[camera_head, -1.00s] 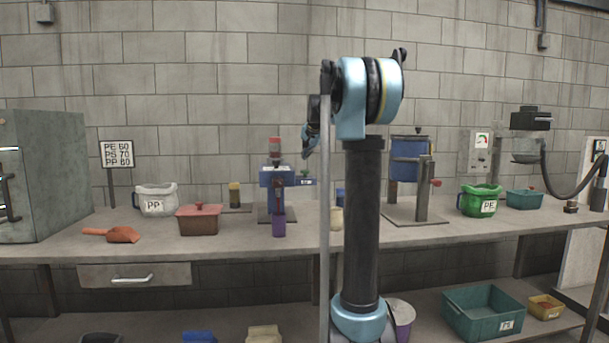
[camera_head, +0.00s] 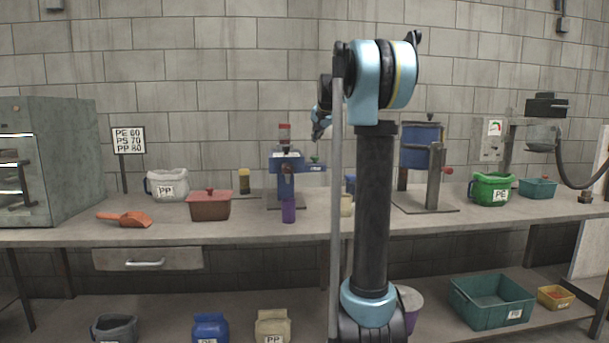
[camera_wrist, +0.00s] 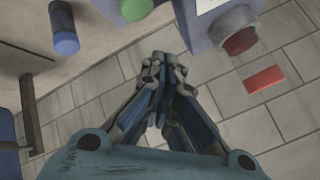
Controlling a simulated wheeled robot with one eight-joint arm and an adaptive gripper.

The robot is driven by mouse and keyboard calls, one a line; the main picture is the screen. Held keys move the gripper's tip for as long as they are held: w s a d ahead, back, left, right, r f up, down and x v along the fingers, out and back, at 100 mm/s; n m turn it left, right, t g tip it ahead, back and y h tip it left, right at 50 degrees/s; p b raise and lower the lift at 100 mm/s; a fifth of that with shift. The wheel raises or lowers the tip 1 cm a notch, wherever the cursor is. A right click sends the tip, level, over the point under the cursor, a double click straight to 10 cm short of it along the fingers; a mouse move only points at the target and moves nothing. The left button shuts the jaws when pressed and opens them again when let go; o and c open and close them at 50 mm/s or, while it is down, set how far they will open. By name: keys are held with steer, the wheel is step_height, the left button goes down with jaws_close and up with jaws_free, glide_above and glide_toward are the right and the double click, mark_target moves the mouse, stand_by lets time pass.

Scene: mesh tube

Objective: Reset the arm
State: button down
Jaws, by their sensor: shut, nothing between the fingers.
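My arm stands upright in the head view, a black link (camera_head: 372,210) with light blue joints, in front of the bench.
In the head view, the bench (camera_head: 80,226) holds a red-brown box (camera_head: 209,206), orange scoop (camera_head: 130,219) and green PE jug (camera_head: 492,188).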

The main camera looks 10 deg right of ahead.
steer(key=s+f+n+g, duration=0.2)
steer(key=s+f, duration=1.1)
steer(key=s, duration=0.5)
steer(key=s+f+n+g, duration=0.2)
steer(key=s+f+n, duration=0.1)
steer(key=s+f, duration=1)
steer(key=s+a+f+n+g+h, duration=0.1)
steer(key=s+f+n+g, duration=0.2)
steer(key=s+f, duration=1)
steer(key=s, duration=1.2)
steer(key=shift+f, duration=0.1)
steer(key=shift+w+f, duration=0.2)
steer(key=shift+w, duration=0.15)
steer(key=c, duration=2.3)
jaws_free()
